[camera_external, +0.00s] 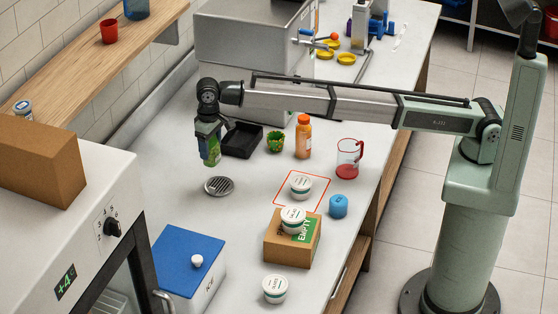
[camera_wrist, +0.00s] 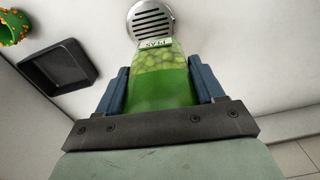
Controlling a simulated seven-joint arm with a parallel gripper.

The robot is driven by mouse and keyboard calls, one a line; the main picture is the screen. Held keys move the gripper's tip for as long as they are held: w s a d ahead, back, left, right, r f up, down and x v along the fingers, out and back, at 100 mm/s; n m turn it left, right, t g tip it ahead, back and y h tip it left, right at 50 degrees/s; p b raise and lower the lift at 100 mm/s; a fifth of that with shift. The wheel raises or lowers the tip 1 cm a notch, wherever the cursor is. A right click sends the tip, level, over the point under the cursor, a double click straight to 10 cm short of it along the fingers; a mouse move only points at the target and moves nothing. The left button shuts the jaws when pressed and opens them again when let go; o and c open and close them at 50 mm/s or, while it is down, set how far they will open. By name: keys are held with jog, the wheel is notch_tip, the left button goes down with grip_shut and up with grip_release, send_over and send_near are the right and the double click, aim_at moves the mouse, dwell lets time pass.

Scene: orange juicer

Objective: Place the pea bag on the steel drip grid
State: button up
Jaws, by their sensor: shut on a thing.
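The pea bag (camera_wrist: 163,82) is green with a clear part showing peas and a white label. My gripper (camera_wrist: 163,92) is shut on it, one blue finger on each side. In the external view the bag (camera_external: 212,148) hangs upright from my gripper (camera_external: 209,138) above the counter. The round steel drip grid (camera_external: 219,186) lies on the counter, below and slightly right of the bag in that view. In the wrist view the drip grid (camera_wrist: 152,20) shows just beyond the bag's end, partly hidden by it. The bag appears apart from the grid.
A black tray (camera_external: 241,140) and a green cup (camera_external: 276,141) stand right of the bag. An orange bottle (camera_external: 303,137) and a red-based jug (camera_external: 348,158) are farther right. A blue-lidded ice box (camera_external: 183,258) stands in front. The counter around the grid is clear.

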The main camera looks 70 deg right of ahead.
jog(key=shift+s+d, duration=0.3)
jog(key=shift+d, duration=0.25)
jog(key=shift+s+d+n, duration=0.1)
jog(key=shift+s+n, duration=0.2)
jog(key=shift+f+n, duration=0.15)
jog(key=shift+n, duration=0.15)
send_over(218, 185)
jog(key=shift+f, duration=4.85)
jog(key=shift+f, duration=0.15)
jog(key=o, duration=1)
jog(key=shift+o, duration=0.2)
notch_tip(218, 185, up, 12)
jog(key=shift+r, duration=0.2)
